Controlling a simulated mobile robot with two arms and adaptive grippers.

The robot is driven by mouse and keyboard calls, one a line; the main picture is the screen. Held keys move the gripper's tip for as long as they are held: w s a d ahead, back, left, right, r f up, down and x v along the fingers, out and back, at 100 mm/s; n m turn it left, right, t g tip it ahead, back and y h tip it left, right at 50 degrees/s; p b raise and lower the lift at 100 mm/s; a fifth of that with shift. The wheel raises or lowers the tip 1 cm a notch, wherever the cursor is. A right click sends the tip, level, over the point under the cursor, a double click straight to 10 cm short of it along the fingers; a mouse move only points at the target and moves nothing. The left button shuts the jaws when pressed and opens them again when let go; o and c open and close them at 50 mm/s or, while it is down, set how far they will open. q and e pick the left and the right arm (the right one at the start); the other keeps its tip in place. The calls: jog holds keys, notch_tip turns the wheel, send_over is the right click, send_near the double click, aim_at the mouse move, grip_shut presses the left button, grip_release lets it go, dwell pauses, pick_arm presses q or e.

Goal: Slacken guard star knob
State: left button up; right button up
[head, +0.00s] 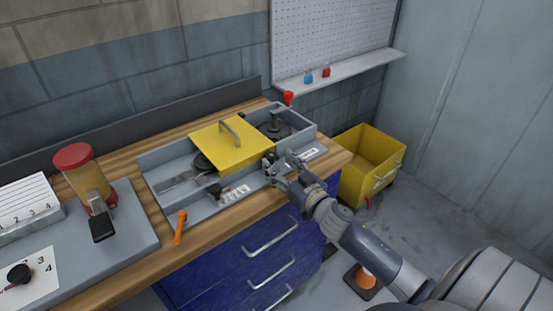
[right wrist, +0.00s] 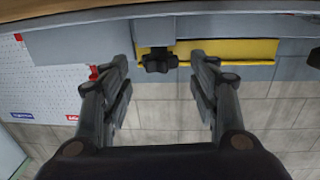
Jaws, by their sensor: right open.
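The yellow guard (head: 222,147) with a grey handle sits over the grey machine bed on the table. A black star knob (right wrist: 160,63) shows in the right wrist view, in front of the yellow guard edge (right wrist: 235,50). My right gripper (right wrist: 160,75) is open, with one finger on each side of the knob and clear gaps between them. In the head view my right gripper (head: 279,170) is at the front right edge of the bed, and its fingers partly hide the dark fitting there. My left gripper is not in view.
An orange lever (head: 180,227) sticks out at the bed's front left. A red-topped lever (head: 288,98) rises at the back right. A red-lidded jar (head: 78,172) stands left. A yellow bin (head: 378,158) is on the floor to the right.

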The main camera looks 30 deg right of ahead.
aim_at(271, 157)
jog(key=shift+w, duration=1.05)
jog(key=shift+c, duration=0.5)
jog(key=c, duration=1)
jog(key=shift+o, duration=0.2)
